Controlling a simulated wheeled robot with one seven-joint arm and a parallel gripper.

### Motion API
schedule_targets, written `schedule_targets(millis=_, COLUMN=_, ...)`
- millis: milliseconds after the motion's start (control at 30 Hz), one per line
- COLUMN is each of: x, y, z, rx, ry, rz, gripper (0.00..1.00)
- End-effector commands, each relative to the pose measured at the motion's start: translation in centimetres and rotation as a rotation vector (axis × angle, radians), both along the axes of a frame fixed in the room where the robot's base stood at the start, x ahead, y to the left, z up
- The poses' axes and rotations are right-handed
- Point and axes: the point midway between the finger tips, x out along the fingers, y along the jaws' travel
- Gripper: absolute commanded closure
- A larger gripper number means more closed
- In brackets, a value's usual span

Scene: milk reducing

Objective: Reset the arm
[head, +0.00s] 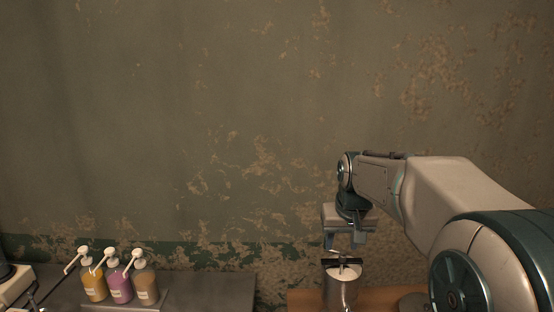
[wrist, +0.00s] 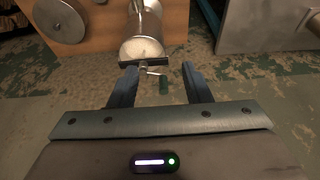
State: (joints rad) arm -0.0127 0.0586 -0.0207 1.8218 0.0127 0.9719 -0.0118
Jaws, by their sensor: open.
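My gripper (head: 344,242) hangs at the end of my arm on the right of the head view, just above a metal cylinder (head: 342,292) with a whitish top and a dark crossbar. In the wrist view my gripper's (wrist: 159,68) two blue-grey fingers are spread apart. The fingers do not appear closed on anything. I cannot tell whether either finger touches the crossbar.
The cylinder stands by a wooden surface (head: 305,299). A grey counter (head: 215,288) at lower left holds yellow, purple and brown pump bottles (head: 120,284). A worn green wall (head: 200,120) fills the back. Round metal parts (wrist: 60,18) and a grey box (wrist: 265,22) flank the cylinder.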

Motion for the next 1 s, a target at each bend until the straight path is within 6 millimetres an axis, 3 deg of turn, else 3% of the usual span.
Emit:
schedule_targets(millis=33, x=-2.2, y=0.0, z=-0.3, rx=0.000, ry=-0.008, rz=0.000, gripper=0.56)
schedule_targets(millis=267, x=-10.9, y=0.1, z=-2.1, rx=-0.003, ry=-0.025, rz=0.002, gripper=0.56)
schedule_targets(millis=500, x=-19.2, y=0.2, z=-5.9, rx=-0.008, ry=-0.040, rz=0.003, gripper=0.56)
schedule_targets(millis=700, x=-22.8, y=0.1, z=-8.2, rx=-0.012, ry=-0.046, rz=0.004, gripper=0.56)
schedule_targets(millis=1000, x=-23.4, y=0.1, z=-8.6, rx=-0.013, ry=-0.046, rz=0.005, gripper=0.56)
